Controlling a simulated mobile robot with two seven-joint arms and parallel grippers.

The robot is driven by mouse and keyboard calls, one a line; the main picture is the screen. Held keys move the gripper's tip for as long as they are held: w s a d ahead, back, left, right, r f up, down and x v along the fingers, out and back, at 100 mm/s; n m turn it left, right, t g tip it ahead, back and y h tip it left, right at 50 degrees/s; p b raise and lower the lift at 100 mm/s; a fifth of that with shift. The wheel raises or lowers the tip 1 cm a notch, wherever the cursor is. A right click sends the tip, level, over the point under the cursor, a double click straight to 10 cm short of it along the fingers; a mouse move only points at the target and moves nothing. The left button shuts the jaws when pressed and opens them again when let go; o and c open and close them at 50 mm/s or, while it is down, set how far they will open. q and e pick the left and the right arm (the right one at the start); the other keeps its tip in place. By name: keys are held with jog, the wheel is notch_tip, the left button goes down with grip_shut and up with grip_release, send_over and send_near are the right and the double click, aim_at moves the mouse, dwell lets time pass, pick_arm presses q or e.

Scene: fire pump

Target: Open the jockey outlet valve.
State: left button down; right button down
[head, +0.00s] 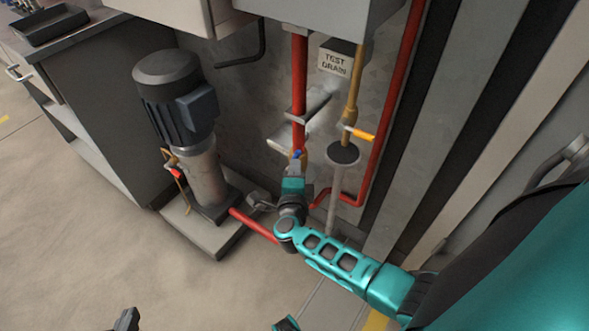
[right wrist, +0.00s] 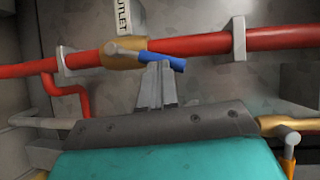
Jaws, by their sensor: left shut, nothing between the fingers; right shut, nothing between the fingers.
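The jockey outlet valve is a brass body (right wrist: 124,54) on a red pipe, with a blue lever handle (right wrist: 162,60) in the right wrist view. The lever lies nearly along the pipe, tilted slightly. A partly cropped plate reading "OUTLET" (right wrist: 123,16) sits beside it. My right gripper (right wrist: 160,66) is shut, with its fingertips at the blue lever; I cannot tell if they touch it. In the head view my right gripper (head: 297,162) hides most of the valve; a bit of blue shows. My left gripper (head: 126,319) is shut and empty at the bottom edge, far from the valve.
The jockey pump (head: 177,110) stands on a plinth left of my right arm. A test drain pipe with an orange handle (head: 361,134) and a drain funnel (head: 343,153) are close on the right. A red pipe (head: 385,115) runs beyond them. Floor at the lower left is clear.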

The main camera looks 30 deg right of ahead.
jog(key=w+n+p, duration=0.1)
jog(key=p, duration=0.1)
jog(key=w+a+r+g+p, duration=0.1)
jog(key=p, duration=0.2)
jog(key=shift+w+r+n+g, duration=0.1)
jog(key=shift+w+n+g, duration=0.2)
jog(key=shift+n, duration=0.1)
